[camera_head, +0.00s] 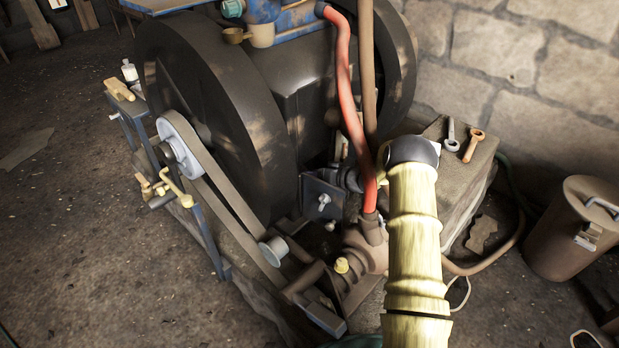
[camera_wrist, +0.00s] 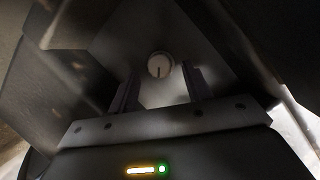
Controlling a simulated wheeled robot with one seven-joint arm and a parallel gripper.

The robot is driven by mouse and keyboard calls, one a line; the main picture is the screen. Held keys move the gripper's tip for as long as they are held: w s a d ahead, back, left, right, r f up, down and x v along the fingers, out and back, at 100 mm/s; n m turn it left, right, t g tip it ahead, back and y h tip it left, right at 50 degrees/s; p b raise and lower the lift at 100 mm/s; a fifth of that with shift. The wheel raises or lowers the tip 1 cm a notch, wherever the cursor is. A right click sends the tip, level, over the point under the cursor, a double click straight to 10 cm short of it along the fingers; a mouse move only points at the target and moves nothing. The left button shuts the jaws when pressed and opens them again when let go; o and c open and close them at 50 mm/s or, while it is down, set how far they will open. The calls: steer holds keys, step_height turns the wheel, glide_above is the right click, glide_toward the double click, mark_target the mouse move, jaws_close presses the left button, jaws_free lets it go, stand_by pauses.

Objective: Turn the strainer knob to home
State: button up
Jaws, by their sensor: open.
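In the wrist view a small round pale knob (camera_wrist: 160,65) with a dark pointer line sits on a dark grey face. The line points down in the picture. My gripper (camera_wrist: 162,86) is open, one dark finger on each side of the knob as seen from the wrist. The fingers look apart from it, and the distance to it is hard to judge. In the head view my yellow arm rises at right of centre, and I cannot make out the gripper clearly there. I cannot tell which part in that view is this knob.
The engine has big dark flywheels (camera_head: 215,110) and a belt (camera_head: 228,195) on the left. A red hose (camera_head: 346,90) runs down close to my arm. Two wrenches (camera_head: 462,142) lie on a stone block at right. A lidded metal can (camera_head: 570,235) stands at far right. Open floor is at left.

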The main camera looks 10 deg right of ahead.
steer(key=shift+x, duration=0.95)
steer(key=c, duration=1)
steer(key=shift+o, duration=0.2)
steer(key=shift+s+a+n+t+h+p, duration=0.15)
steer(key=shift+n+t+h+p, duration=0.35)
steer(key=shift+n+h+p, duration=0.8)
steer(key=shift+n+y, duration=0.3)
steer(key=o, duration=1)
steer(key=shift+c, duration=0.2)
